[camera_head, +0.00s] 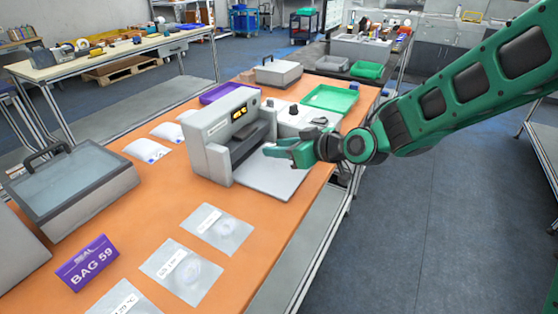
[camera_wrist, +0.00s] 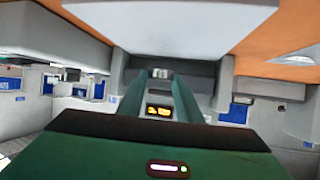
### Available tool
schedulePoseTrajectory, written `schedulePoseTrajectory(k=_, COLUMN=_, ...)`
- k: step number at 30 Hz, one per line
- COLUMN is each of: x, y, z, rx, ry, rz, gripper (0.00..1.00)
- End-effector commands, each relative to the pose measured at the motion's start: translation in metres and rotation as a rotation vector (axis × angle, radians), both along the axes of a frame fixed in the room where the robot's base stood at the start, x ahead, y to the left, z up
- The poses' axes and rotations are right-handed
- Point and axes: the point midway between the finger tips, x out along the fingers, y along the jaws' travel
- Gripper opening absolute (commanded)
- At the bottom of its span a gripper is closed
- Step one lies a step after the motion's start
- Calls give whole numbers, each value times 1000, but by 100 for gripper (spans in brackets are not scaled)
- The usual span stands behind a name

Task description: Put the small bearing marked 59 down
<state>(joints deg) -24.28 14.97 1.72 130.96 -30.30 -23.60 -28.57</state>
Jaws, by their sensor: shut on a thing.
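My gripper (camera_head: 270,150) is level, its green fingers pointing left towards the opening of a grey machine (camera_head: 208,143), above the machine's pale front plate (camera_head: 275,182). In the wrist view the fingers (camera_wrist: 160,85) point at the machine's yellow display (camera_wrist: 158,111). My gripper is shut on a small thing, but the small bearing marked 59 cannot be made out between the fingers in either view.
Clear labelled bags (camera_head: 218,230) with round contents lie along the table's front. A grey lidded box (camera_head: 72,188) stands at left. A green tray (camera_head: 330,98) and a purple tray (camera_head: 225,91) lie behind the machine. Small white packets (camera_head: 147,150) lie left of it.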

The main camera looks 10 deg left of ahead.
Motion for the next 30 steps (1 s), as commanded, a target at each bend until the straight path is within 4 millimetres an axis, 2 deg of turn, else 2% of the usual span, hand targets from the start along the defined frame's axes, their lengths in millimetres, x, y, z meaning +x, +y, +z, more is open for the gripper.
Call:
schedulePoseTrajectory(k=5, x=-1, y=3, z=-11, rx=-1, ry=0, rz=4, gripper=9)
schedulePoseTrajectory(k=12, x=-2, y=3, z=-40, rx=-1, ry=2, rz=4, gripper=9)
schedulePoseTrajectory(k=22, x=-1, y=3, z=-43, rx=0, ry=-2, rz=4, gripper=9)
schedulePoseTrajectory(k=23, x=-1, y=3, z=-43, rx=0, ry=-2, rz=4, gripper=39)
schedulePoseTrajectory(k=24, x=-2, y=3, z=-43, rx=0, ry=-2, rz=4, gripper=48)
schedulePoseTrajectory(k=30, x=-1, y=3, z=-43, rx=0, ry=-2, rz=4, gripper=51)
